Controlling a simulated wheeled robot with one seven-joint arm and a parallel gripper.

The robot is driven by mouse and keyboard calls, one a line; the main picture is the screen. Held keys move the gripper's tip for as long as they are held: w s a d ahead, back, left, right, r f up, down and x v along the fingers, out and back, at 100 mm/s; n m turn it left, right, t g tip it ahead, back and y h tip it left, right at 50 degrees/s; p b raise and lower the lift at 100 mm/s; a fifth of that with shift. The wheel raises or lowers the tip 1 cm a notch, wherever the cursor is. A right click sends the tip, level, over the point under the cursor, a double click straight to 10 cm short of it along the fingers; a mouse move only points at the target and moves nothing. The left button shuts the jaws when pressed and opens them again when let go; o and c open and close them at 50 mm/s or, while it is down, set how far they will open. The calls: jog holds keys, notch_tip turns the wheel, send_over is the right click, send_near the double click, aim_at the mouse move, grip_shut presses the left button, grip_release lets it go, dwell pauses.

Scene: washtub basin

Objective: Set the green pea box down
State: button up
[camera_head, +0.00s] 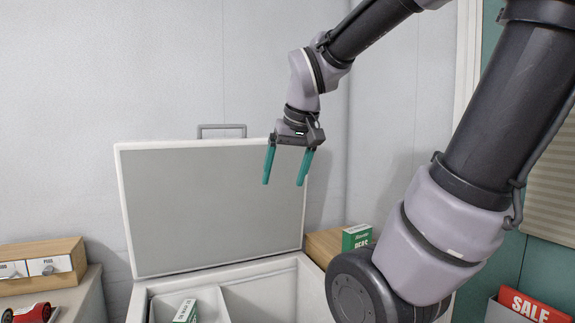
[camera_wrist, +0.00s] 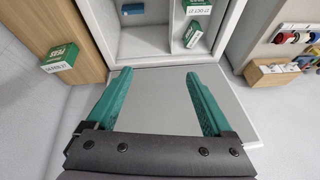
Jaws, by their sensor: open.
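A green and white pea box (camera_head: 357,237) stands on a wooden surface (camera_head: 324,243) to the right of the open chest; my arm hides part of that area. In the wrist view the pea box (camera_wrist: 60,57) sits on the wood at the upper left, apart from my fingers. My gripper (camera_head: 283,184) is open and empty, high in front of the raised lid. Its two teal fingers (camera_wrist: 160,74) are spread with nothing between them. Another green and white box (camera_head: 185,311) lies inside the chest, and also shows in the wrist view (camera_wrist: 193,33).
The white chest's grey lid (camera_head: 215,210) stands raised behind the opening. In the wrist view a second green-labelled box (camera_wrist: 197,5) and a dark blue item (camera_wrist: 133,8) lie in the chest.

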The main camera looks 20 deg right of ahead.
jog(key=s+r+m+t, duration=0.1)
jog(key=s, duration=0.1)
jog(key=s+a+r+m+t+y, duration=0.1)
jog(key=shift+s+r+m, duration=0.3)
jog(key=shift+s+r, duration=0.05)
jog(key=shift+r, duration=0.05)
jog(key=shift+w, duration=0.1)
jog(key=shift+s, duration=0.2)
jog(key=shift+w, duration=0.2)
jog(key=shift+s, duration=0.15)
dwell(0.3)
